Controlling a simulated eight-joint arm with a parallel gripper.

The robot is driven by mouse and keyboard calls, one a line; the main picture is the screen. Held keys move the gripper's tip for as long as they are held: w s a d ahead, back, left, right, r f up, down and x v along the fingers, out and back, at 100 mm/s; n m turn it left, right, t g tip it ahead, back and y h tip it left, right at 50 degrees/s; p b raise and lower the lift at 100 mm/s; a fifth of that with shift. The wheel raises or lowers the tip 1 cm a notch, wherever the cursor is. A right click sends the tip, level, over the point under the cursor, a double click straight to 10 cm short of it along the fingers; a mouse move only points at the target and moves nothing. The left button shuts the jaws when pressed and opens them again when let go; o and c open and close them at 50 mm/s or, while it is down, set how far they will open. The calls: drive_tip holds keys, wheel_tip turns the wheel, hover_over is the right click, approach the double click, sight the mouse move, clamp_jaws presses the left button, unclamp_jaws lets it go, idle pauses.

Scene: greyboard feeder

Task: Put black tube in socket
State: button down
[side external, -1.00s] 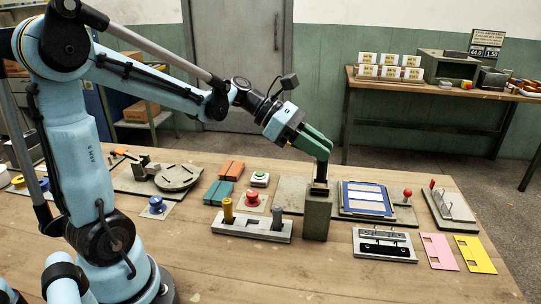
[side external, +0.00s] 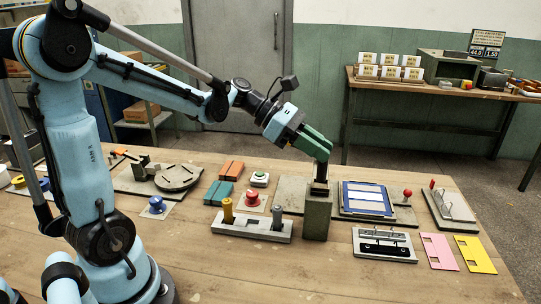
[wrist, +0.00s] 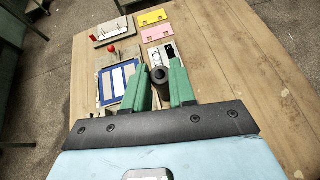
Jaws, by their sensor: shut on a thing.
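My gripper (side external: 321,170) has green fingers and is shut on the black tube (side external: 319,188). The tube is a short dark cylinder, upright below the fingertips in the side view. In the wrist view the tube (wrist: 160,75) shows its round hollow end between the two fingers. A grey-green square block (side external: 317,216) stands directly under the tube, and it looks like the socket. The tube's lower end meets the block's top; how deep it sits inside, I cannot tell. The block's opening is hidden.
A grey holder (side external: 252,231) with a yellow and a dark cylinder stands left of the block. A blue-framed panel (side external: 367,198) lies close on its right, with a red-knobbed lever (side external: 407,193) beyond. Pink (side external: 438,251) and yellow (side external: 474,254) plates lie farther right. The front table is clear.

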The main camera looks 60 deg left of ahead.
drive_tip(key=shift+f, duration=0.7)
idle(1.0)
drive_tip(key=c, duration=0.8)
unclamp_jaws()
drive_tip(key=shift+c, duration=0.2)
drive_tip(key=v, duration=1.2)
drive_tip(key=shift+f, duration=0.1)
